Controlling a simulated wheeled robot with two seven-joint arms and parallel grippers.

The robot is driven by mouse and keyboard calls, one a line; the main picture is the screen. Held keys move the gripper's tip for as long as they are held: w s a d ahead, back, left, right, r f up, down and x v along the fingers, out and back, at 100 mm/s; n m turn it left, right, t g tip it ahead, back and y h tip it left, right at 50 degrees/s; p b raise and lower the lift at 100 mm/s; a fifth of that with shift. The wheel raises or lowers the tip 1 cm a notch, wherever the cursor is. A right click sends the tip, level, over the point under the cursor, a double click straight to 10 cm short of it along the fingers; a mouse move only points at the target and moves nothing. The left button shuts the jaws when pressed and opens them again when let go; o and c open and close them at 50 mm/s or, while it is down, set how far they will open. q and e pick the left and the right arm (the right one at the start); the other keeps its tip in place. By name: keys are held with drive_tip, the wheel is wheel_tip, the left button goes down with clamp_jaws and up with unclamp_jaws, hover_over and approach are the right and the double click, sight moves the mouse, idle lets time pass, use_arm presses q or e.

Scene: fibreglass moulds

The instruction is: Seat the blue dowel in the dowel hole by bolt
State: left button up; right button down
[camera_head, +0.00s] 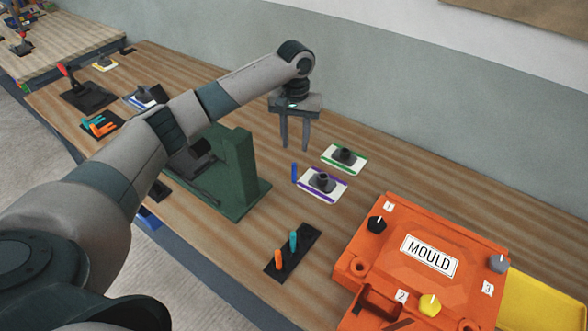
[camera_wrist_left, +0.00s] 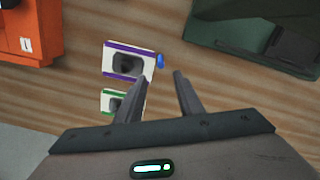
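The blue dowel (camera_head: 294,172) stands upright on the wooden table, just left of a purple-edged white card. In the left wrist view the blue dowel (camera_wrist_left: 160,61) shows small, beyond the fingertips and between their lines. My left gripper (camera_head: 295,147) points down above the table, behind the dowel, open and empty. In its wrist view the two fingers of the left gripper (camera_wrist_left: 157,85) are apart. The orange mould (camera_head: 478,240) lies at the right, with black, yellow and grey knobs. A round hole (camera_head: 357,264) shows at its left corner. My right gripper is not in view.
The purple-edged card (camera_head: 318,197) and green-edged card (camera_head: 337,165) each carry a dark fitting. A green stand (camera_head: 240,165) is left of the dowel. A black holder (camera_head: 302,255) bears orange and teal pegs. A yellow sheet (camera_head: 540,300) lies right of the mould.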

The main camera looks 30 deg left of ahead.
sight(294, 163)
use_arm(q)
drive_tip(key=shift+f+p, duration=0.3)
drive_tip(key=shift+f, duration=1.05)
drive_tip(key=shift+s+f+p, duration=0.15)
drive_tip(key=shift+f+p, duration=0.4)
drive_tip(key=shift+p, duration=0.1)
wheel_tip(294, 163, down, 3)
drive_tip(key=shift+s+p, duration=0.15)
drive_tip(key=shift+p, duration=0.65)
drive_tip(key=shift+f, duration=0.55)
drive_tip(key=shift+a, duration=0.1)
clamp_jaws()
